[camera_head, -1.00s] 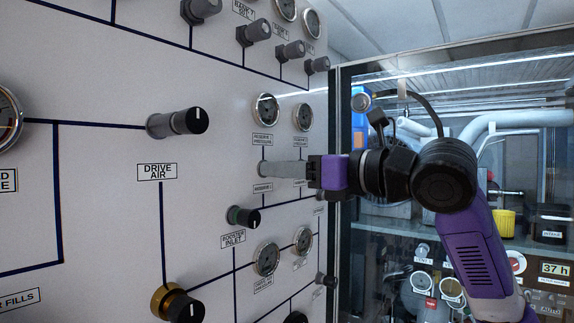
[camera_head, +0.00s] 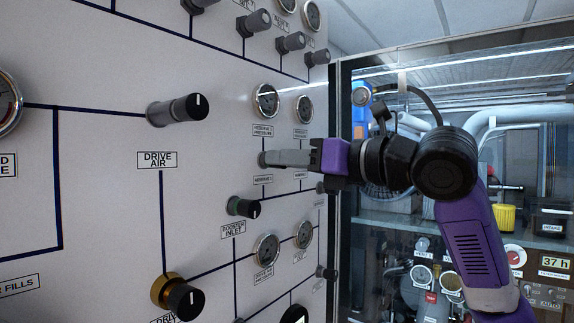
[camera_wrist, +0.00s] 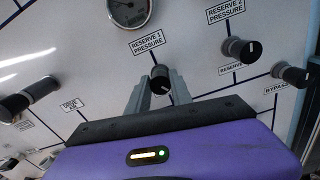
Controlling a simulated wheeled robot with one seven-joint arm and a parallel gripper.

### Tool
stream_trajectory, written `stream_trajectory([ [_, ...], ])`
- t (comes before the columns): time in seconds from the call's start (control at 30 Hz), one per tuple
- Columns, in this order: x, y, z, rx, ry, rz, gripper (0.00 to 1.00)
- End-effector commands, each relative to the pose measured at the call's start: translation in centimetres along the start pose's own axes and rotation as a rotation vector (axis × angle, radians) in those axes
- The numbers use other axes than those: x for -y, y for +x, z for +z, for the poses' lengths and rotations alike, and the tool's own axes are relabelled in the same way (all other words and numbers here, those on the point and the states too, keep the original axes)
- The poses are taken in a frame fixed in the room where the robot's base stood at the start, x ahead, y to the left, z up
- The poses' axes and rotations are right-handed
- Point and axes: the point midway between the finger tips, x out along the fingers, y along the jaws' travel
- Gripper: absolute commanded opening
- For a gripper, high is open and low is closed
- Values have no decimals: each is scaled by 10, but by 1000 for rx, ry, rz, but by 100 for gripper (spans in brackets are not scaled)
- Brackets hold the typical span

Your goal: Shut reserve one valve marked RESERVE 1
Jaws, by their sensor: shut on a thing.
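The reserve one valve is a black knob (camera_wrist: 161,79) with a white pointer line, in the wrist view below the RESERVE 1 PRESSURE label (camera_wrist: 146,44). My gripper (camera_wrist: 160,82) has one finger on each side of this knob and is shut on it. In the head view my gripper (camera_head: 268,159) reaches the panel from the right, above the RESERVE 1 label (camera_head: 263,178). Its fingers hide most of the knob there; only a bit of its grey base shows at their tips.
The BOOSTER INLET knob (camera_head: 243,207) sticks out below my gripper, and the DRIVE AIR knob (camera_head: 178,110) to the left. Gauges (camera_head: 266,100) sit just above. In the wrist view another reserve knob (camera_wrist: 242,50) and the BYPASS knob (camera_wrist: 291,74) are to the right.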

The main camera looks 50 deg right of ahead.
Motion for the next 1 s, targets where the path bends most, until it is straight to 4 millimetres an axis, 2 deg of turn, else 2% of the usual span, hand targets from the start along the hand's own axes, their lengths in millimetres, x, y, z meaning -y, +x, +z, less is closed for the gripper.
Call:
stream_trajectory([
  [1.0, 2, 0, -1, 3, 950, 3, 0],
])
